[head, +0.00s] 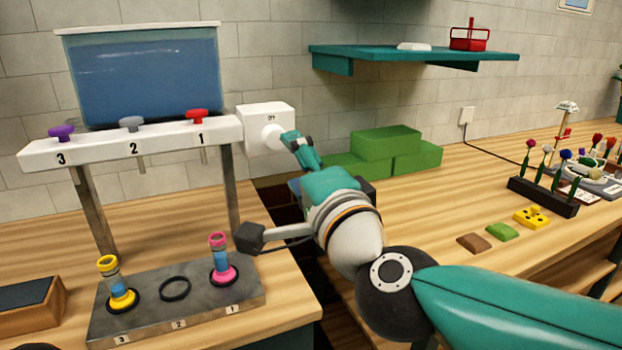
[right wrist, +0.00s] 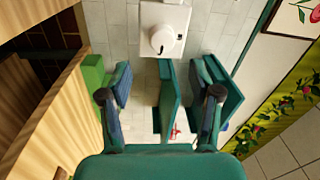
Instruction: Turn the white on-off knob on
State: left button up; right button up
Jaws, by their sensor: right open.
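The white knob (head: 273,137) sits on the front of a white wall box (head: 262,112) to the right of the water tank. In the right wrist view the round knob (right wrist: 164,39) shows on its box (right wrist: 178,14), with a small dark mark beside it. My right gripper (head: 300,148) is close to the knob in the head view, with one finger overlapping its right edge; contact cannot be told. In the right wrist view the fingers (right wrist: 160,95) are spread and empty, and the knob lies beyond them, between their lines. My left gripper is not in view.
The tank stand (head: 60,153) with purple, grey and red valves is left of the box. Below it, a grey base (head: 190,311) holds two tubes. Green blocks (head: 386,142) are right of my gripper, under a teal shelf (head: 420,55). A flower rack (head: 541,197) stands far right.

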jog(key=v, duration=0.4)
jog(key=shift+s+d+f, duration=0.1)
